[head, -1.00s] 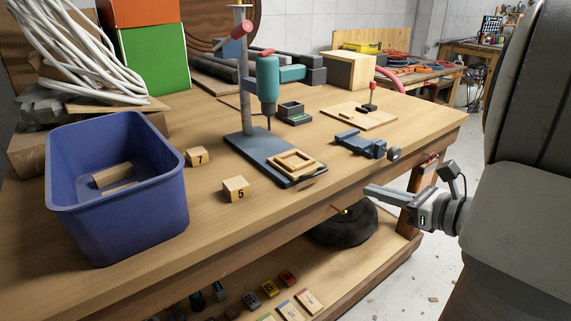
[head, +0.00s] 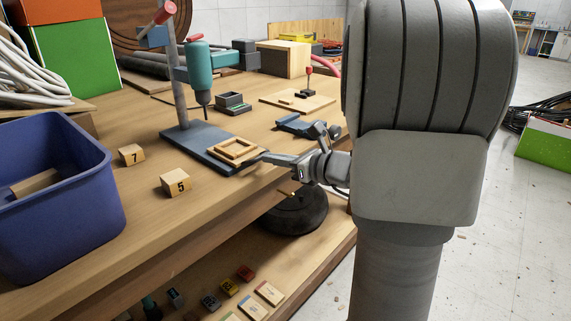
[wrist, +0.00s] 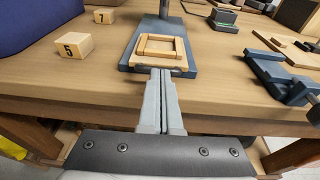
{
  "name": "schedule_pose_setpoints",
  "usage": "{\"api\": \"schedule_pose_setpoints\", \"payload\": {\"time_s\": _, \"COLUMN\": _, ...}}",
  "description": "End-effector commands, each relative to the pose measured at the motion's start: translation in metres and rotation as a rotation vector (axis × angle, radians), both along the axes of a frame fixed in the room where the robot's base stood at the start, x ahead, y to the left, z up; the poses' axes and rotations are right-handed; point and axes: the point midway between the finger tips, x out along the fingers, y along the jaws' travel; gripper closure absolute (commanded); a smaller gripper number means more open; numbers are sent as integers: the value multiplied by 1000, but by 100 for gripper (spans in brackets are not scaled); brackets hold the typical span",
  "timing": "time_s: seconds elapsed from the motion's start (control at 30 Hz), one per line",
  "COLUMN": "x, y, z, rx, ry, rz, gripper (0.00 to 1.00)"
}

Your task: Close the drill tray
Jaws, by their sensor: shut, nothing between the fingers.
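The drill tray (head: 236,150) is a small square wooden frame on the dark blue base plate (head: 196,139) of the teal drill press (head: 199,66). In the wrist view the tray (wrist: 160,46) lies straight ahead, near the front end of the base (wrist: 131,56). My gripper (head: 266,157) is shut and empty. Its fingertips are at the front edge of the tray; in the wrist view the shut fingers (wrist: 160,74) point at the tray's front middle. I cannot tell whether they touch it.
Wooden blocks marked 5 (head: 176,183) and 7 (head: 131,155) stand left of the drill. A blue bin (head: 60,190) is at the far left. A blue vise (head: 300,124) sits on the bench right of the tray. A small grey box (head: 233,102) stands behind.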

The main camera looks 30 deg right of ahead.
Motion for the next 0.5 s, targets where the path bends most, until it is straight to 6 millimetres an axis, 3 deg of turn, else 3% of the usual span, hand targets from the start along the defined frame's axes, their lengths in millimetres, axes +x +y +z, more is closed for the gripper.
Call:
{"api": "schedule_pose_setpoints", "payload": {"time_s": 0.37, "x": 2, "y": 1, "z": 0, "rx": 0, "ry": 0, "rz": 0, "gripper": 100}}
{"api": "schedule_pose_setpoints", "payload": {"time_s": 0.5, "x": 16, "y": 6, "z": -1, "rx": -1, "ry": 0, "rz": 3, "gripper": 100}}
